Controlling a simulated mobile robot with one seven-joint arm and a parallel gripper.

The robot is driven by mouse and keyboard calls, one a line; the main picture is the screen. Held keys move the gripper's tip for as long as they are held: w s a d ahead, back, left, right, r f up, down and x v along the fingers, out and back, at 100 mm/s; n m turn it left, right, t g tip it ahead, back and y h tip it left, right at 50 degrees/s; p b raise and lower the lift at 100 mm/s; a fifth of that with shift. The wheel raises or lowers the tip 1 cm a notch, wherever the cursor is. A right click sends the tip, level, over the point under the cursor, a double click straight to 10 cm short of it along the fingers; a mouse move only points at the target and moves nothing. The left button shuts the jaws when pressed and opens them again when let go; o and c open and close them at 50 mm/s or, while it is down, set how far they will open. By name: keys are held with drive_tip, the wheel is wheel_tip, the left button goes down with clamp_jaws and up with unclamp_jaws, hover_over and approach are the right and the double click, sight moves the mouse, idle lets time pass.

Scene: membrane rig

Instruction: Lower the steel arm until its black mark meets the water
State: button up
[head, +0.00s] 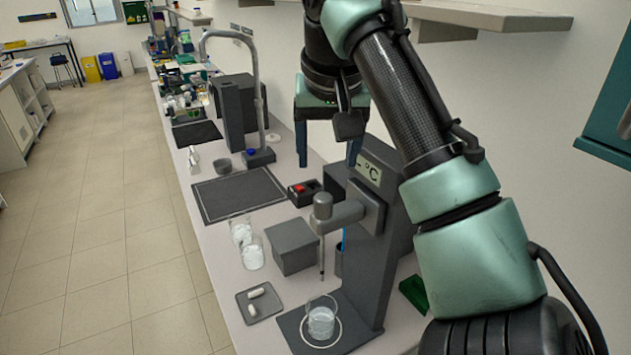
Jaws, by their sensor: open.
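A grey stand (385,250) with a °C display carries a grey side arm (347,216). A thin steel rod (322,255) hangs upright from the side arm's round holder (322,205). Its lower end is above a glass beaker (321,318) of clear water on the stand's base. The rod's tip looks dark, but I cannot clearly make out a black mark. My gripper (328,150) points down, open and empty, its two blue fingers apart. In the picture it is above the side arm and touches nothing that I can make out.
A grey block (293,247), two beakers with white contents (252,252) and a small tray (259,303) stand left of the rig. A black box with a red switch (302,190) is behind. A dark mat (238,196) lies bare. A wall shelf (470,14) is above.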

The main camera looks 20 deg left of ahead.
sight(323, 198)
drive_tip(key=p+x, duration=0.4)
drive_tip(key=x, duration=0.8)
drive_tip(key=shift+a+f+p, duration=0.15)
drive_tip(key=shift+f+p, duration=0.2)
clamp_jaws()
idle(0.8)
